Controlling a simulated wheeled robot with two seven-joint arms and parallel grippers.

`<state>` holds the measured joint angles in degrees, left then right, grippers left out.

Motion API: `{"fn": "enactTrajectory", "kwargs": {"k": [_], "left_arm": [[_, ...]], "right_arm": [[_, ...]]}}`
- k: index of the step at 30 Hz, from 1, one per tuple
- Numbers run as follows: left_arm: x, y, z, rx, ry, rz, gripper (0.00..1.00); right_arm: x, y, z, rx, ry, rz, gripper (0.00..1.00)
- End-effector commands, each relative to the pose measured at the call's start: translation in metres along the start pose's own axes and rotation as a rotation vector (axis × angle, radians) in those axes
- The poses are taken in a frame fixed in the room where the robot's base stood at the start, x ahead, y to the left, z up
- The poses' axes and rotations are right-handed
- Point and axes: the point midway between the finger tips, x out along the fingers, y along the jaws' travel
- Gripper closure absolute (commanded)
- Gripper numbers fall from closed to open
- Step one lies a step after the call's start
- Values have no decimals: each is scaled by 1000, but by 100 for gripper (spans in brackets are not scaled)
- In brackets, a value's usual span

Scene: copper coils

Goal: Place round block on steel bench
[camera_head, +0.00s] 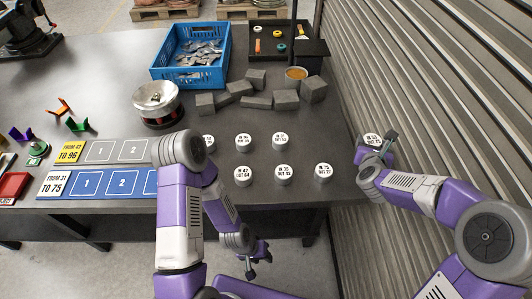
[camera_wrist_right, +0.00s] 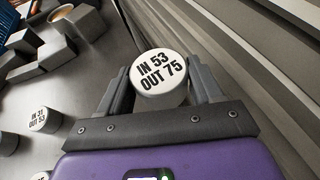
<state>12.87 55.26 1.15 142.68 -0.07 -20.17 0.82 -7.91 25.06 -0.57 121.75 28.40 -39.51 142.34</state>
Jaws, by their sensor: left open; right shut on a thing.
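My right gripper (camera_head: 381,142) is shut on a round block (camera_head: 372,139) with a white top, beyond the right edge of the bench. In the right wrist view the block (camera_wrist_right: 159,76) reads "IN 53 OUT 75" and sits between the two fingers (camera_wrist_right: 162,90). Several other round blocks (camera_head: 243,141) with printed white tops stand in two rows on the grey steel bench (camera_head: 310,135). My left gripper (camera_head: 256,256) is open and empty, low in front of the bench's front edge. My left arm hides part of the block rows and the numbered mat.
Grey blocks (camera_head: 285,99) lie behind the round blocks. A blue crate (camera_head: 188,77) of metal pieces, a round metal device (camera_head: 157,104) and numbered mats (camera_head: 85,184) are on the bench. A corrugated wall (camera_head: 440,80) runs close along the right side.

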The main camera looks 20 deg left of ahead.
Motion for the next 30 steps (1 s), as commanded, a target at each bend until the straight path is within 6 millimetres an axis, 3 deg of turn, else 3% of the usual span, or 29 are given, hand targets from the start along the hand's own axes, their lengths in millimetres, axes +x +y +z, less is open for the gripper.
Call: {"fn": "enactTrajectory", "kwargs": {"k": [3,6,12,15,20,24,30], "left_arm": [[6,-2,0,0,-1,0,57],[10,-4,0,0,-1,0,57],[15,-6,0,0,-1,0,57],[16,-6,0,0,0,0,57],[21,-8,-1,0,0,0,57],[30,-11,-1,0,0,0,57],[36,-13,-1,0,0,0,57]], "right_arm": [[37,37,10,9,-2,-37,73],[61,71,17,17,-2,-65,73],[85,138,24,32,-2,-87,73],[89,161,25,38,-3,-86,73],[94,177,17,41,-2,-85,73],[104,178,-7,41,0,-85,73],[111,177,-24,43,-1,-84,73]]}}
